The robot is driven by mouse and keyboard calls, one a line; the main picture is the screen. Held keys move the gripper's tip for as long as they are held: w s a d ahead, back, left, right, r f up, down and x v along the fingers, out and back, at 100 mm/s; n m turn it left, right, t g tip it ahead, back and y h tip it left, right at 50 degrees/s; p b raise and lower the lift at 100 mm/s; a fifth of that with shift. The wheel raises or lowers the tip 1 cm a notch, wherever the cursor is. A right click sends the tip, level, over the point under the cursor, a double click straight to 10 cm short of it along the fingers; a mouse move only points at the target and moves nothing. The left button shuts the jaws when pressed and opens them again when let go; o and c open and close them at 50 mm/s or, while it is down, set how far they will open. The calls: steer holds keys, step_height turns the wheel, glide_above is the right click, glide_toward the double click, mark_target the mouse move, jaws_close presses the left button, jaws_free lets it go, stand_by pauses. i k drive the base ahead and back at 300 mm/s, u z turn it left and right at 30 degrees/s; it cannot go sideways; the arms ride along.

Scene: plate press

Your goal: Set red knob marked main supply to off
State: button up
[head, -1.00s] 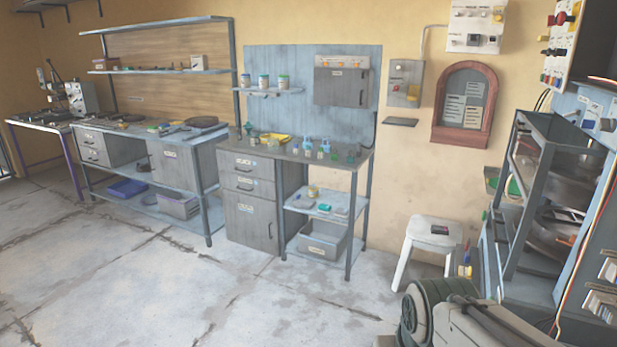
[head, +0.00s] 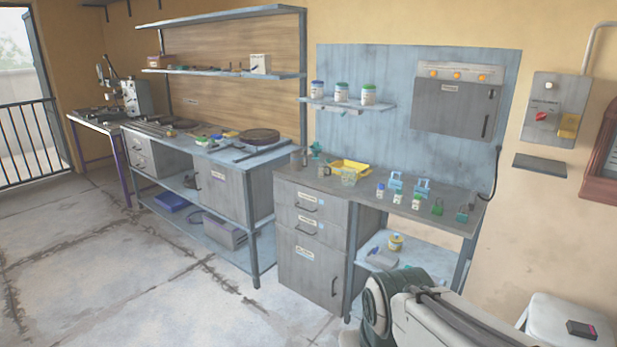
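A red knob (head: 541,116) sits on the front of a grey box (head: 553,92) on the wall at the right of the head view. The knob is small; I cannot read its marking or tell its setting. A yellow part (head: 568,126) is beside it at the lower right of the box. My arm shows at the bottom right, in front of the workbench and well below the box. My gripper is not in view.
A workbench (head: 345,183) with small bottles and padlock-like items stands left of the box. A dark shelf (head: 540,165) juts from the wall under the box. A white stool (head: 565,315) stands at bottom right. The floor at left is clear.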

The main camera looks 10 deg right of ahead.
mark_target(541, 116)
steer(key=z, duration=0.45)
steer(key=i, duration=1.85)
steer(key=z, duration=1.3)
steer(key=i, duration=0.75)
steer(key=z, duration=0.35)
